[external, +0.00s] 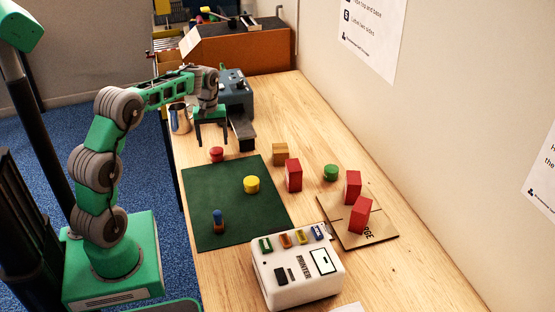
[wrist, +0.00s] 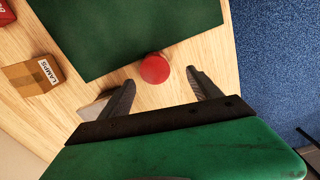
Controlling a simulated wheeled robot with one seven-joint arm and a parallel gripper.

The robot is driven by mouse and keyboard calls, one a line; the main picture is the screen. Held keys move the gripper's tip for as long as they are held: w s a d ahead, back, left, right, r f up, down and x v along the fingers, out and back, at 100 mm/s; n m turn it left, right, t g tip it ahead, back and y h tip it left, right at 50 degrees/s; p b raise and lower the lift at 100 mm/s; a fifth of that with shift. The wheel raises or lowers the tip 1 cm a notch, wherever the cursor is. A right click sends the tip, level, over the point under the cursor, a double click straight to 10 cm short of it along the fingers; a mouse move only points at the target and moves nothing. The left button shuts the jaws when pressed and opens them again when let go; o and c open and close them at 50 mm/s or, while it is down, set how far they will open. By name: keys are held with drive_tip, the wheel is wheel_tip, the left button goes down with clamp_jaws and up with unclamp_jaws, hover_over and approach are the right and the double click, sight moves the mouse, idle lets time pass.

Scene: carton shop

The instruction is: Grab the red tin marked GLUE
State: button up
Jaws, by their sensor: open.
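A round red tin (external: 216,154) stands on the bare wood just off the far left edge of the green mat (external: 205,200). No GLUE marking is legible on it. My gripper (external: 211,144) points down just above and behind the tin, open and empty. In the wrist view the red tin (wrist: 155,68) shows its plain top, just ahead of and roughly between the two fingertips (wrist: 160,77). The fingers look apart from it. A yellow tin (external: 251,185) stands on the mat, and a green tin (external: 331,172) stands on the wood to the right.
A dark grey machine (external: 236,95) stands close behind my gripper, with a metal jug (external: 180,119) to its left. A brown box (external: 280,154) and several red boxes (external: 293,175) stand to the right.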

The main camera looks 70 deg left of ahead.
sight(216, 150)
drive_tip(key=f, duration=0.3)
drive_tip(key=f+p, duration=0.1)
drive_tip(key=f, duration=0.1)
drive_tip(key=shift+w+d+f, duration=0.25)
drive_tip(key=shift+w+f, duration=0.05)
drive_tip(key=shift+w, duration=0.1)
drive_tip(key=c, duration=1.5)
